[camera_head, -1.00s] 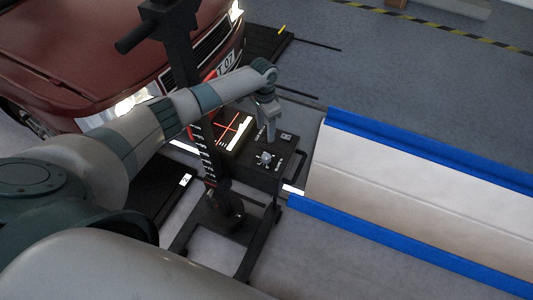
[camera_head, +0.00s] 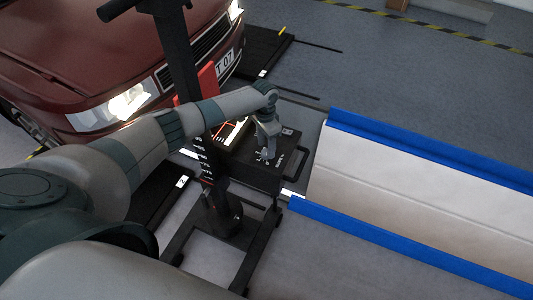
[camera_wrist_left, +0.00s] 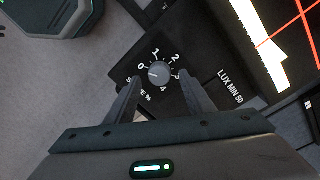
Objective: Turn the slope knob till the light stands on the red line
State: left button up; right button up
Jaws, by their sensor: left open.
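The slope knob (camera_wrist_left: 159,73) is a small round grey dial on the black control panel, ringed by white figures 0 to 4. Its label is partly hidden by a finger, and its exact pointer setting is hard to read. My left gripper (camera_wrist_left: 158,82) is open, with a fingertip on either side of the knob; contact is not clear. In the head view the left gripper (camera_head: 268,150) points down at the panel. The white light patch (camera_wrist_left: 252,38) and the red line (camera_wrist_left: 290,33) show on the dark screen; in the head view my arm partly covers the screen.
The tester's black post (camera_head: 178,60) stands left of the panel, before a dark red car (camera_head: 90,60) with lit headlamps. A black handle (camera_head: 299,162) is right of the panel. A white block with blue edges (camera_head: 420,190) fills the right side.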

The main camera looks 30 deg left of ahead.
pick_arm(q)
jog(key=shift+f+b, duration=0.6)
jog(key=shift+f, duration=0.45)
jog(key=shift+c, duration=0.7)
jog(key=c, duration=0.9)
jog(key=shift+m, duration=0.3)
